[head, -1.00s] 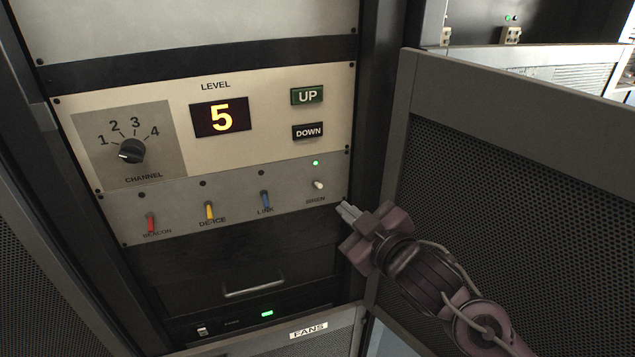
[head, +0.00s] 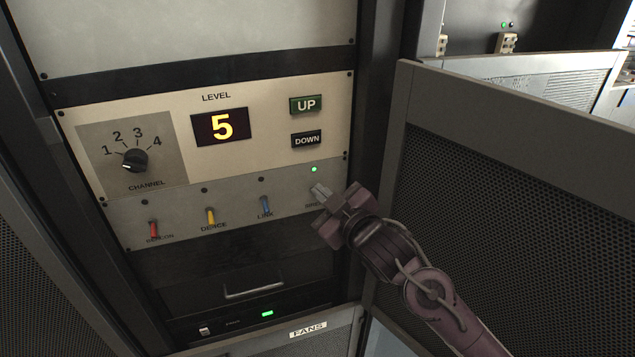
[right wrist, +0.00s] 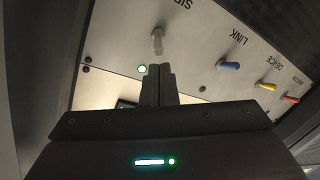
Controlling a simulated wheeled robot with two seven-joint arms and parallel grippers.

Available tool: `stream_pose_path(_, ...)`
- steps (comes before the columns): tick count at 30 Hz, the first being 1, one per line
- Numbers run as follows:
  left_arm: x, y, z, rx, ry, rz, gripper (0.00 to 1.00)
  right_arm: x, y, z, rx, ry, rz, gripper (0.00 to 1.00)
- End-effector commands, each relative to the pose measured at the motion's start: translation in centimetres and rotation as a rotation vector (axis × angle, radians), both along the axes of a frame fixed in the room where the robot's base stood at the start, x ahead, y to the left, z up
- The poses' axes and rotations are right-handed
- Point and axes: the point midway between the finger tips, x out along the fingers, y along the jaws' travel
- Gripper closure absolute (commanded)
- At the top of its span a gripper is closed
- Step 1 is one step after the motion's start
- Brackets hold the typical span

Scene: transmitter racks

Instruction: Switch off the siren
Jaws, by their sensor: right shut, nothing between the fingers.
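The siren switch is a small pale toggle lever (right wrist: 157,42) on the grey switch panel (head: 185,200). My left gripper is not in view.
Link (head: 265,205), de-ice (head: 210,216) and beacon (head: 154,229) toggles stand left of the siren switch. Above are the DOWN button (head: 307,140), UP button (head: 306,105), channel knob (head: 134,160) and level display (head: 222,127) reading 5. A perforated door (head: 510,210) stands at the right.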

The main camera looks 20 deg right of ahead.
Motion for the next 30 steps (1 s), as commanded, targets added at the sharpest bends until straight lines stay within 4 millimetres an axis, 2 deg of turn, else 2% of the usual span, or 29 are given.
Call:
stream_pose_path(3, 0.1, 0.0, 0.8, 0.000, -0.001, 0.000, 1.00, 1.4, 0.3, 0.1, 0.001, 0.001, -0.001, 1.00)
stream_pose_path(8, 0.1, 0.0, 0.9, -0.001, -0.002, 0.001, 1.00, 2.2, 0.4, -0.2, 0.001, 0.000, -0.001, 1.00)
stream_pose_path(20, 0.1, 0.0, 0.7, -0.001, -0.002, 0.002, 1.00, 2.2, 0.5, -0.4, 0.001, -0.003, -0.001, 1.00)
stream_pose_path(26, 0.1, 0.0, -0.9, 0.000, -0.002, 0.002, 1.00, 2.1, 0.5, -0.9, 0.002, -0.037, 0.000, 1.00)
stream_pose_path(30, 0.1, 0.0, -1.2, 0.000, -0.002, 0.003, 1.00, 2.1, 0.5, -0.7, 0.002, -0.056, -0.001, 1.00)
